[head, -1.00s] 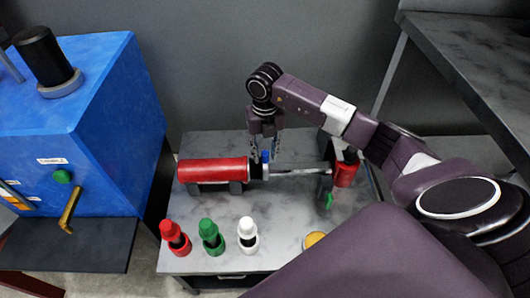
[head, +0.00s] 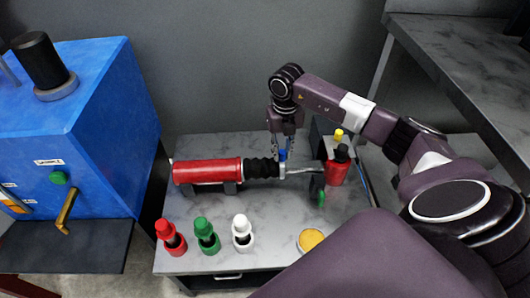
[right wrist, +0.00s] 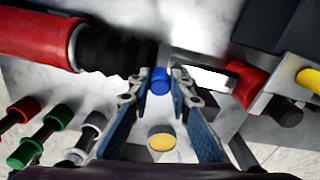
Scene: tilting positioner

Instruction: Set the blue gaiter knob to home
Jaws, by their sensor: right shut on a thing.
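The blue gaiter knob (head: 282,155) sits on the collar at the right end of a black ribbed gaiter (head: 262,168). The gaiter is stretched out from a red cylinder (head: 208,171), with a metal rod (head: 302,171) running on to the right. In the right wrist view the blue knob (right wrist: 160,82) lies between the fingertips. My right gripper (head: 281,152) comes down from above and is shut on the knob. My left gripper is not in view.
Red (head: 171,238), green (head: 207,236) and white (head: 242,233) knobbed pieces stand along the table's front. A yellow disc (head: 311,239) lies to their right. A red block (head: 337,171) with black and yellow tops stands at right. A blue machine (head: 95,120) stands left of the table.

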